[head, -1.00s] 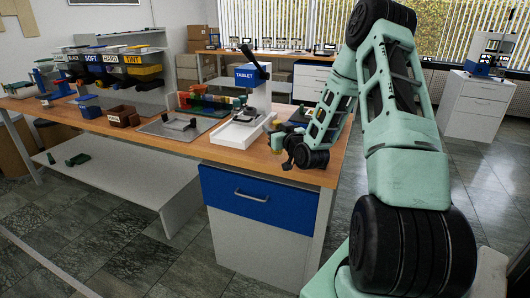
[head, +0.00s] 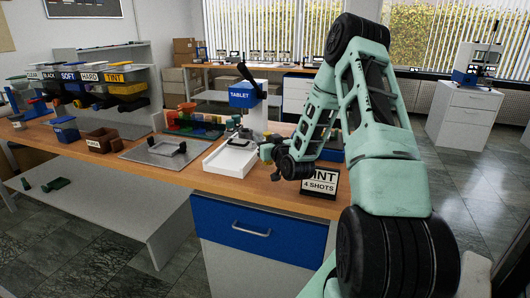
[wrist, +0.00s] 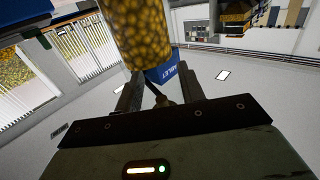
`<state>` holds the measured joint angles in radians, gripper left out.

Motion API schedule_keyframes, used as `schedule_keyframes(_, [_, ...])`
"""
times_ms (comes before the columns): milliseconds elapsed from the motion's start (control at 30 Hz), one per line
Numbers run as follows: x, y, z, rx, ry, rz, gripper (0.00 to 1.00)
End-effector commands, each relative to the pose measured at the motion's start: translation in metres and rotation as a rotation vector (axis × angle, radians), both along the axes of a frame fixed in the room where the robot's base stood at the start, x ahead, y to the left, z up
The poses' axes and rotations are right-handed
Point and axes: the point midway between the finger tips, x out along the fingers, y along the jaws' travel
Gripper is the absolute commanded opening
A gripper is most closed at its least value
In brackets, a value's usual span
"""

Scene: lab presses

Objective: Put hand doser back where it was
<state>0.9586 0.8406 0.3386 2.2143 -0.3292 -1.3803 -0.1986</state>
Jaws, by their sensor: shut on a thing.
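My gripper (head: 267,153) is above the table's right part, just right of the tablet press (head: 240,96). In the wrist view my gripper (wrist: 160,92) is shut on a cylinder full of yellow-amber grains, which I take to be the hand doser (wrist: 143,38). Its upper end runs out of the picture. In the head view the held piece is small and mostly hidden by the gripper. The press's blue head (wrist: 163,73) shows behind the fingers in the wrist view.
A black-and-white sign (head: 320,183) reading "INT 4 SHOTS", its first letter hidden, stands near the table's right front edge. The press has a white base (head: 230,160). A metal plate (head: 165,153), brown bin (head: 103,140) and labelled bin rack (head: 100,75) are to the left.

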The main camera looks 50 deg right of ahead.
Motion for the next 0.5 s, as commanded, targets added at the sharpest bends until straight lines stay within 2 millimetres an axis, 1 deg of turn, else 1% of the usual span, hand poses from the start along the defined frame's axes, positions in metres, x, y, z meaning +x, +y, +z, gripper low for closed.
schedule_keyframes(200, [0.000, 0.000, -0.028, 0.004, 0.001, 0.000, 0.10])
schedule_keyframes(300, [0.000, 0.000, -0.038, 0.002, 0.000, -0.001, 0.10])
schedule_keyframes(500, [0.000, 0.000, -0.041, 0.000, -0.001, 0.000, 0.10])
